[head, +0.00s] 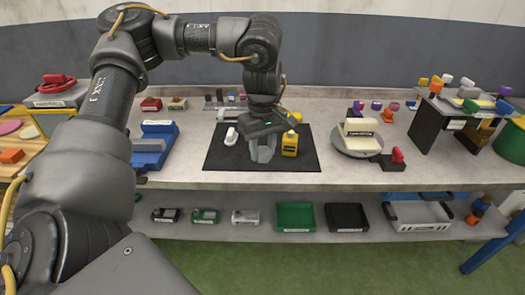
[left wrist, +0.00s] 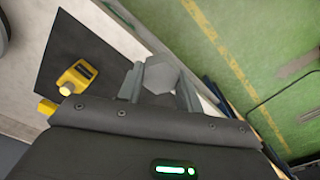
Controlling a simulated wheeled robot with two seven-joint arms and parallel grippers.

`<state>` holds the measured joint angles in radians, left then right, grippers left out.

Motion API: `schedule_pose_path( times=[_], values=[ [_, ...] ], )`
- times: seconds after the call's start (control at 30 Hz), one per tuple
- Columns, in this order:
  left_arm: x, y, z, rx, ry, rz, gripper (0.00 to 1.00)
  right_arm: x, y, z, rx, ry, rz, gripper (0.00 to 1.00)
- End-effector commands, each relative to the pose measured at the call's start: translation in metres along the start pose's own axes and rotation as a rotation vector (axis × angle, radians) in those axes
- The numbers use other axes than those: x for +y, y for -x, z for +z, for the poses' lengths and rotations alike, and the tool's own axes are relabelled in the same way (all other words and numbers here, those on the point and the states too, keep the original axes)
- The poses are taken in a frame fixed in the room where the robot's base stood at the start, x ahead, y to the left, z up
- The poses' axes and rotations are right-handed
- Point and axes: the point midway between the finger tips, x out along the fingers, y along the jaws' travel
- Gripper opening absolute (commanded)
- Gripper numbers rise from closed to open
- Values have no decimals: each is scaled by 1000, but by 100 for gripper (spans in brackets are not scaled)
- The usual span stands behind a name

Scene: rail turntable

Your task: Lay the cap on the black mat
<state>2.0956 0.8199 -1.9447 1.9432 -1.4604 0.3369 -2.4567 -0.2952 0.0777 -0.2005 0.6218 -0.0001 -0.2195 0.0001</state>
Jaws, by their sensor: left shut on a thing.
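The black mat (head: 225,158) lies flat on the grey bench and also shows in the left wrist view (left wrist: 68,45). My left gripper (head: 262,156) points down over the middle of the mat. In the left wrist view my left gripper (left wrist: 160,88) is shut on a grey, six-sided piece (left wrist: 161,73), which looks like the cap. In the head view the fingers mostly hide this piece. I cannot tell whether it touches the mat. My right gripper is not in view.
A blue holder (head: 152,150) stands farther left, a round turntable (head: 352,147) to the right. The mat's front is clear.

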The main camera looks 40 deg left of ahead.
Motion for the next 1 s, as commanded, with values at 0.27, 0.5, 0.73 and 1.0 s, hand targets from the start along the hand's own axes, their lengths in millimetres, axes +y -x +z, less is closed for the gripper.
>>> schedule_pose_path(
  times=[0.27, 0.5, 0.73, 1.0],
  values=[
    [12, -16, -38, -2, 7, -4, 8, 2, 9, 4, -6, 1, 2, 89],
    [32, -52, -94, -2, 3, -6, 8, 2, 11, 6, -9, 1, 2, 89],
    [41, -84, -121, 1, -3, -4, 8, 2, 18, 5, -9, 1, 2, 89],
    [45, -92, -127, 0, -6, -1, 8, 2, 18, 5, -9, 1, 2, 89]
  ],
)
